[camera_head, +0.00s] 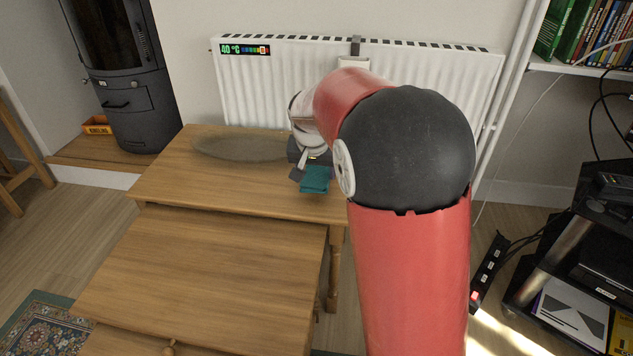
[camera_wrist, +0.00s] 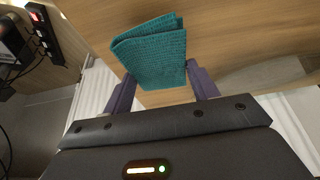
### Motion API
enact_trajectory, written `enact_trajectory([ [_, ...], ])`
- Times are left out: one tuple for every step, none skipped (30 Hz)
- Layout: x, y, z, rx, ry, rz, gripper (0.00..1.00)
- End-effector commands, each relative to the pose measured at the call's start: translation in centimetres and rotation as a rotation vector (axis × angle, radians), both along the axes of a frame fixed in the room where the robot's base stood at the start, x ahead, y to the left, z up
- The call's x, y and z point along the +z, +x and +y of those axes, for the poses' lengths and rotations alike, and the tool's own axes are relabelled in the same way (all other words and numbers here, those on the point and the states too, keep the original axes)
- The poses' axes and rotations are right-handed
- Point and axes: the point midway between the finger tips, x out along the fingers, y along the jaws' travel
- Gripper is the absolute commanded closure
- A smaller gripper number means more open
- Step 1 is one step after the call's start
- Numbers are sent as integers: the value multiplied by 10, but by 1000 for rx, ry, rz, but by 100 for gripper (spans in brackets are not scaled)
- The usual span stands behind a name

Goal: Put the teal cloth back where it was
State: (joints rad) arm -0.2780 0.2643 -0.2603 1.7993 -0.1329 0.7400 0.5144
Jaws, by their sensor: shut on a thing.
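The teal cloth (camera_wrist: 152,50) is a folded, ribbed piece held between the fingers of my gripper (camera_wrist: 160,86) in the wrist view. In the head view the cloth (camera_head: 315,179) shows at the front of my gripper (camera_head: 308,168), over the right part of the upper wooden table (camera_head: 240,193). My gripper is shut on the cloth. I cannot tell whether the cloth touches the tabletop. My red and black arm hides the table's right end.
A lower wooden table (camera_head: 200,275) stands in front. A white radiator (camera_head: 270,85) is behind, and a black stove (camera_head: 130,90) is at the left. A black media stand (camera_head: 560,250) and a power strip (camera_head: 488,270) are at the right.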

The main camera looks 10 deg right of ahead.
Motion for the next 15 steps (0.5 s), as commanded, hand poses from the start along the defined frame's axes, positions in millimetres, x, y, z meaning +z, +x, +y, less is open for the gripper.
enact_trajectory([
  [-10, -1, 0, 0, 0, 5, 63],
  [-15, -1, 0, 0, -1, 6, 63],
  [-22, -1, 0, 0, -1, 6, 63],
  [-27, -1, 0, 0, -1, 6, 63],
  [-30, -1, 0, 0, -1, 5, 63],
  [-33, -1, 0, 0, -1, 4, 63],
  [-34, -1, 0, 0, -1, 4, 63],
  [-34, -1, 0, 0, 0, 2, 63],
  [-34, -1, 0, 0, 0, 2, 63],
  [-34, 0, 0, 0, 0, 2, 63],
  [-33, 0, 0, 0, 0, 2, 63],
  [-33, 0, 0, 0, 0, 2, 63],
  [-33, 0, 0, 0, 0, 2, 63],
  [-34, 0, 0, 0, 0, 2, 63],
  [-35, 0, 0, 0, 0, 2, 63],
])
